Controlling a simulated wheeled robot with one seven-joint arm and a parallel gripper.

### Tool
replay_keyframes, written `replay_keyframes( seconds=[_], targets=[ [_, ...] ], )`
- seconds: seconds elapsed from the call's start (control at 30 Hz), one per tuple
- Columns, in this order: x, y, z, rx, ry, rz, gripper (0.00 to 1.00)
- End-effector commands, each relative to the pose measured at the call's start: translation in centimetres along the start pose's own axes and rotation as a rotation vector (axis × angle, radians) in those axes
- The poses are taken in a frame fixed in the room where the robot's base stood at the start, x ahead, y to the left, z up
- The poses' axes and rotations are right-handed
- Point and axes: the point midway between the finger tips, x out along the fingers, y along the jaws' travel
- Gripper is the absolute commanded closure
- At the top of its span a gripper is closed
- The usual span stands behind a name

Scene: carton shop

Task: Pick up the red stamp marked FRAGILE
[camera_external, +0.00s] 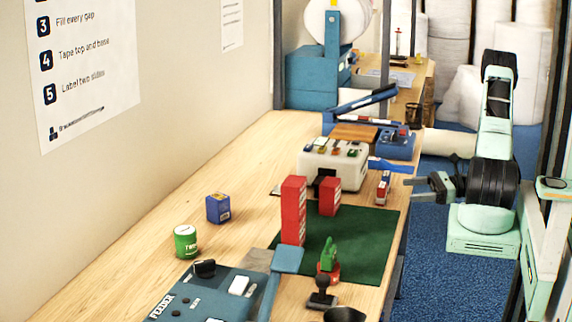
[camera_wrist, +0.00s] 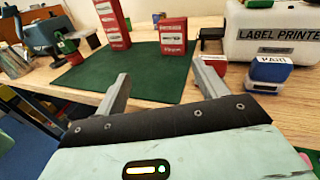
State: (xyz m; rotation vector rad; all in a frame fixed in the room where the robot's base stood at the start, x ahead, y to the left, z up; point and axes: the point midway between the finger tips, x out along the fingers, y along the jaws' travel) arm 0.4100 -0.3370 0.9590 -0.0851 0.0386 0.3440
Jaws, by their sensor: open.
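A small red stamp (camera_wrist: 214,68) with a white top lies at the table's near edge in the wrist view, partly hidden behind my right finger; its marking is not readable. It seems to be the red and white piece (camera_external: 383,188) at the table edge in the external view. A blue stamp (camera_wrist: 268,74) with a white label stands to its right, apart from it. My gripper (camera_external: 412,188) is open and empty, just off the table's right edge beside the stamps. In the wrist view my fingers (camera_wrist: 160,72) are spread with the green mat beyond them.
A tall red box (camera_external: 293,210) and a short red box (camera_external: 330,196) stand on the green mat (camera_external: 372,238). The white label printer (camera_external: 333,168) stands just behind the stamps. A blue feeder (camera_external: 215,295) and a green-red object (camera_external: 328,258) are nearer the camera.

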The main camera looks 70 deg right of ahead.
Motion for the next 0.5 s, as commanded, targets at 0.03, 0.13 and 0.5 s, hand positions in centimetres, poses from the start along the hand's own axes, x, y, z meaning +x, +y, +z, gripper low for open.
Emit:
replay_keyframes(
  seconds=[0.03, 0.13, 0.5],
  targets=[
    [-1.8, -0.9, -1.1, 0.029, -0.012, -0.100, 0.28],
    [-4.3, -2.0, -2.2, 0.063, -0.028, -0.237, 0.28],
    [-3.5, -3.8, -2.8, 0.088, -0.042, -0.342, 0.28]
  ],
)
